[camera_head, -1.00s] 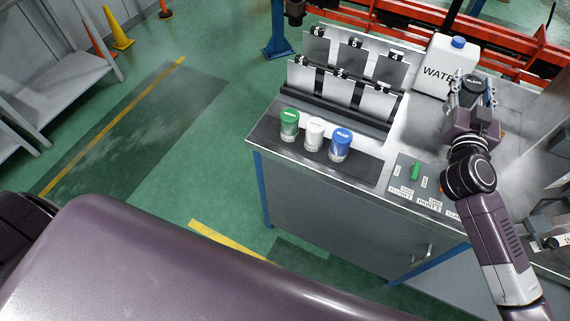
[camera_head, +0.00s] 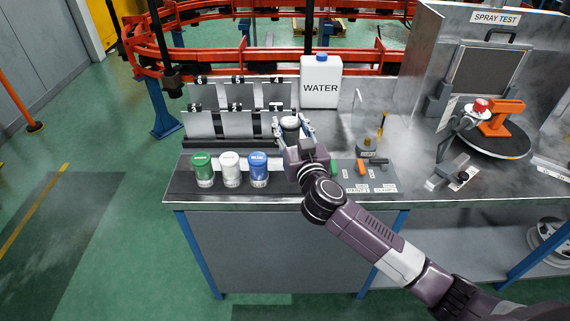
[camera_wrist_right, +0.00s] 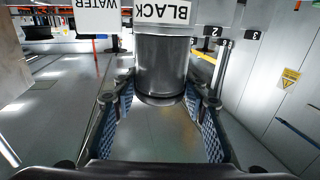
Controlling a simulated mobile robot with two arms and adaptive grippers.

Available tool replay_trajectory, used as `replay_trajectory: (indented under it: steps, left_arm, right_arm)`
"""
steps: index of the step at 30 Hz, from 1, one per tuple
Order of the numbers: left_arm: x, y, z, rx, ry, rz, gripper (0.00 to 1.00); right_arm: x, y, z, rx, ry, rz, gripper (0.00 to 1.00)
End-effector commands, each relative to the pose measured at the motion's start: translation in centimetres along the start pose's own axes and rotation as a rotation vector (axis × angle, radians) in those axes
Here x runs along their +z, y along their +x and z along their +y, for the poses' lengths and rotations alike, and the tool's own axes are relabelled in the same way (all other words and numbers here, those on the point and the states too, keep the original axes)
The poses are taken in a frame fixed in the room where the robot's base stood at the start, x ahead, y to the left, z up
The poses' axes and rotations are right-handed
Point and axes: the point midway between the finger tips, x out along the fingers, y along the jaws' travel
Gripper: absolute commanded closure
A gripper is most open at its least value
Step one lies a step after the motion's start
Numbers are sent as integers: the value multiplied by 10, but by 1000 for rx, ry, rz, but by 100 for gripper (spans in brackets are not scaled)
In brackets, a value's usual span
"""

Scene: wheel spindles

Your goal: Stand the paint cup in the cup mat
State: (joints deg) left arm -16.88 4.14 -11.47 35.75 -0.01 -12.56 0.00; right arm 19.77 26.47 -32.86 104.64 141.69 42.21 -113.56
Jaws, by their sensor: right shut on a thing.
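A dark paint cup labelled BLACK (camera_head: 291,123) is in my right gripper (camera_head: 293,126), raised above the bench in the head view. In the right wrist view, the black cup (camera_wrist_right: 162,62) sits between the two fingers of the right gripper (camera_wrist_right: 160,92). The dark cup mat (camera_head: 182,184) lies along the bench's front left. A green cup (camera_head: 203,168), a white cup (camera_head: 231,168) and a blue cup (camera_head: 259,168) stand upright on it in a row. The gripper is behind and right of the blue cup. The arm hides the mat's right end. My left gripper is out of view.
A rack of grey panels (camera_head: 232,110) stands behind the mat. A white WATER jug (camera_head: 321,82) stands at the back. Small tools (camera_head: 362,166) and labels lie right of the arm. Farther right is a spray test booth with a round turntable (camera_head: 490,142).

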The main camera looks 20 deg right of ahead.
Motion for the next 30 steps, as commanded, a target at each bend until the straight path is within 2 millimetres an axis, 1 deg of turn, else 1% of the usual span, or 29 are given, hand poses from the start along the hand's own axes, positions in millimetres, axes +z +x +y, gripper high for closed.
replay_trajectory:
  steps: [1, 3, 6, 9, 14, 16, 21, 22, 24, 30]
  left_arm:
    - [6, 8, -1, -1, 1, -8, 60]
    - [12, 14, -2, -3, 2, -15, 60]
    - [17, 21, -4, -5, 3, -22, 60]
    - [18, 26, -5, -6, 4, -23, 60]
    - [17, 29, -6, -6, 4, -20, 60]
    - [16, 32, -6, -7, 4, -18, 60]
    - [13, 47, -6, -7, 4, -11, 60]
    - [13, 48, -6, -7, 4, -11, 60]
    - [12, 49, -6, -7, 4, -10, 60]
    - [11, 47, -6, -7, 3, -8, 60]
  right_arm:
    - [20, -1, 0, 1, 4, -4, 94]
    - [38, 0, 0, 1, 4, -3, 94]
    - [59, 0, 0, 1, 4, 0, 94]
    - [72, 0, 0, 0, 2, 1, 94]
    - [80, 0, 0, 0, 1, 3, 94]
    - [87, 0, 0, 0, 3, 2, 94]
    - [116, 0, 0, 1, 4, 0, 94]
    - [119, 0, 0, 0, 3, 1, 94]
    - [121, 0, 0, 0, 1, 3, 94]
    - [119, 0, 0, 0, 1, 4, 94]
